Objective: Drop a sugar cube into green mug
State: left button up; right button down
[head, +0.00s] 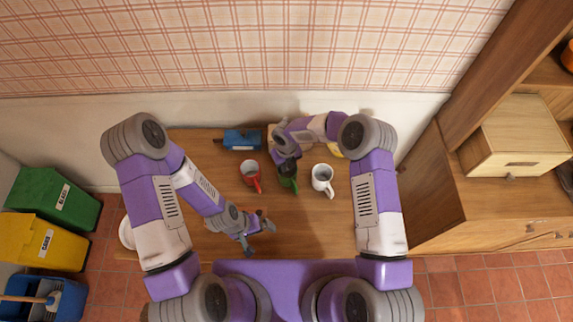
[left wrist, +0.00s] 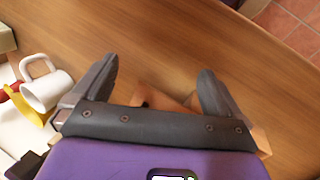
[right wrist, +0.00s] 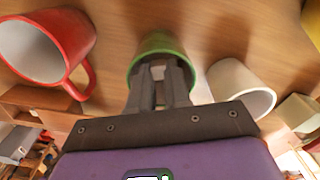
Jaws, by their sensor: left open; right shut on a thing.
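The green mug (head: 289,185) stands on the wooden table between a red and a white mug, partly hidden under my right gripper (head: 287,163). In the right wrist view my right gripper (right wrist: 159,88) is shut on a small pale sugar cube (right wrist: 158,73), held in front of the green mug (right wrist: 157,42). The fingertips overlap the mug's opening in that view; I cannot tell how high above it they are. My left gripper (head: 264,224) is open and empty over the table's front part, also seen in the left wrist view (left wrist: 158,85).
The red mug (head: 250,175) stands left of the green one, the white mug (head: 322,179) right of it. A blue object (head: 241,139) lies at the back of the table (head: 215,170). A yellow thing (head: 337,151) lies behind the white mug. The table's front right is clear.

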pick_arm(q)
jog(key=shift+f+b, duration=0.3)
jog(key=shift+f, duration=0.05)
pick_arm(e)
jog(key=shift+f, duration=0.3)
jog(key=c, duration=1.4)
grip_release()
jog(key=shift+o, duration=0.2)
